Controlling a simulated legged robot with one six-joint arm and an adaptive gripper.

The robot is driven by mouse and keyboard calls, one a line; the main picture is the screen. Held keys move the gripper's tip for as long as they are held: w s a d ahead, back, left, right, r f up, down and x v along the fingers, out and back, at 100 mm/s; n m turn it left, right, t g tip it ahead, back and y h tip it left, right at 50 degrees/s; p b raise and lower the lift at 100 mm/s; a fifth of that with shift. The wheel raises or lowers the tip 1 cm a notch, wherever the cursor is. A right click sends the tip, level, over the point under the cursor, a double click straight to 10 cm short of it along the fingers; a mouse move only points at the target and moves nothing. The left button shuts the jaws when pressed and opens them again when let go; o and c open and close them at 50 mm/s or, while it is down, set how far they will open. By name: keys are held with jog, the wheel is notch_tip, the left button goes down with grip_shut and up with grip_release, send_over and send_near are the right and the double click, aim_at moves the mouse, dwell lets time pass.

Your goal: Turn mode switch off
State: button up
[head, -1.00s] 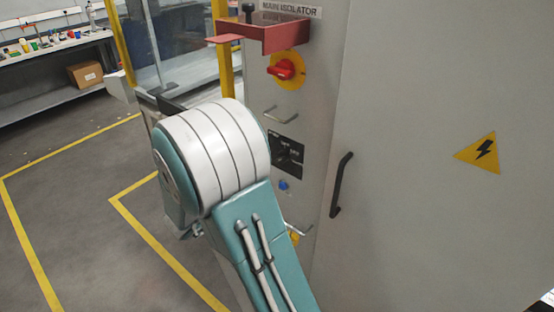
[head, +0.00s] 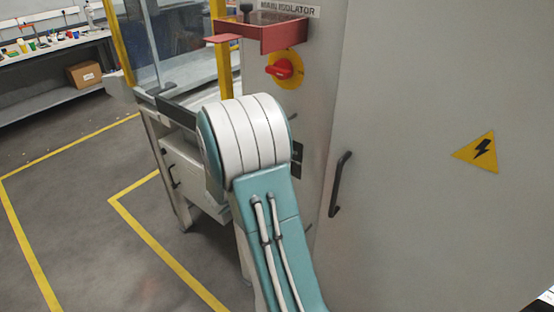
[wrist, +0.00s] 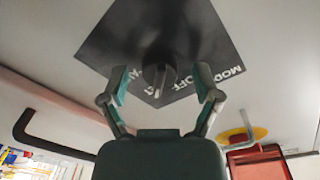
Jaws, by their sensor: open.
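The mode switch is a dark round knob (wrist: 158,78) with a light pointer line, on a black label plate (wrist: 185,35) with white lettering, partly readable as "MODE". In the wrist view my gripper (wrist: 160,73) is open, with one teal-padded finger on each side of the knob and a visible gap to it on both sides. Whether the fingertips reach as deep as the knob I cannot tell. In the head view my arm hides the knob and gripper; only an edge of the black plate (head: 297,153) shows.
A red rotary isolator switch (head: 285,69) on a yellow disc sits higher on the cabinet, under a red bracket (head: 285,37). A black door handle (head: 340,183) is to the right. Yellow-framed guarding (head: 222,60) stands at the left. A bent bar handle (wrist: 40,140) is at left in the wrist view.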

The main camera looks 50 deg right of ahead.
grip_shut()
jog(key=shift+n, duration=0.3)
jog(key=n, duration=0.9)
jog(key=shift+r+h, duration=0.1)
jog(key=shift+h, duration=0.2)
jog(key=shift+n+t, duration=0.3)
jog(key=shift+n, duration=0.1)
